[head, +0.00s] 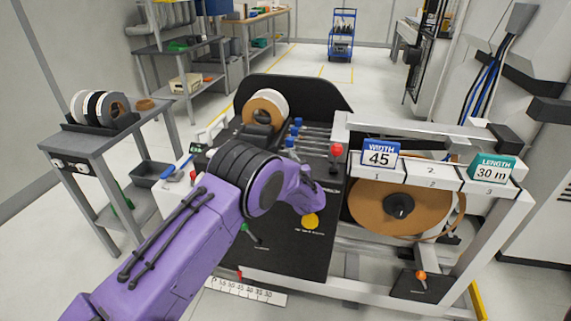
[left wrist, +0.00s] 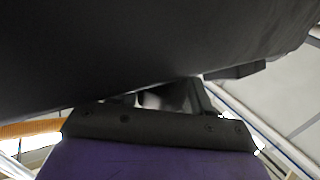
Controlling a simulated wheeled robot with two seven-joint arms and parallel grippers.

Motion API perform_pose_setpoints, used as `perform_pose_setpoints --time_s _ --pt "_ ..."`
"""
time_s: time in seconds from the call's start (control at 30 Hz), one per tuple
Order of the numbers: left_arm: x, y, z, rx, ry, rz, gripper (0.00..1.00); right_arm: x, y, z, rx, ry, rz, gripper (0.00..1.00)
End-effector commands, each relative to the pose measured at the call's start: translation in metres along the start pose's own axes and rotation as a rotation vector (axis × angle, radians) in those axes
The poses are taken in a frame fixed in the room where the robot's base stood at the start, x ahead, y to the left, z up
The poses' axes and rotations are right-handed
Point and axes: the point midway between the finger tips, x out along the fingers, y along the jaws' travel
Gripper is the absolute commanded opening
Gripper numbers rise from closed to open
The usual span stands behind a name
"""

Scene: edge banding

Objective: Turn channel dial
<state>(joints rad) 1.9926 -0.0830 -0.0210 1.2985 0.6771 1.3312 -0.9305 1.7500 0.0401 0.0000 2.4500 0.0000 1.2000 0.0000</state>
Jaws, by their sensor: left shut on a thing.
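My left gripper (head: 318,190) reaches over the black machine panel (head: 285,250) from the left. Its purple wrist hides its fingertips and whatever they hold in the head view. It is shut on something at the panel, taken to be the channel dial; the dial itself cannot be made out. In the left wrist view, the dark gripper fingers (left wrist: 170,98) show only partly, under a large black surface that fills the top. A yellow disc (head: 310,221) lies on the panel just below the gripper. My right gripper is not in view.
A red knob (head: 337,151) and blue-topped parts (head: 290,143) stand close behind the gripper. Signs reading WIDTH 45 (head: 380,154) and LENGTH 30 m (head: 492,169) sit on the rail, above a brown reel (head: 375,207). A grey side table (head: 100,142) stands left.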

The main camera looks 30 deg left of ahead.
Motion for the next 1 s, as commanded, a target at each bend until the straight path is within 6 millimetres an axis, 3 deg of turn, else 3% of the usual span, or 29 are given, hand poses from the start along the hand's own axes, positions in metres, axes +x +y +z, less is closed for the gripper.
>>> perform_pose_setpoints --time_s 0.4,0.97,1.0 --pt "-0.001 -0.003 0.002 -0.001 -0.001 -0.195 0.18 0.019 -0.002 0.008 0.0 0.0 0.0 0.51" --pt "-0.001 -0.004 0.001 0.0 0.0 -0.226 0.18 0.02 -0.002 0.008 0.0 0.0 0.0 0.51" --pt "-0.001 -0.004 0.001 -0.001 0.0 -0.226 0.58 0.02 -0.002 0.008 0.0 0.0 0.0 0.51"
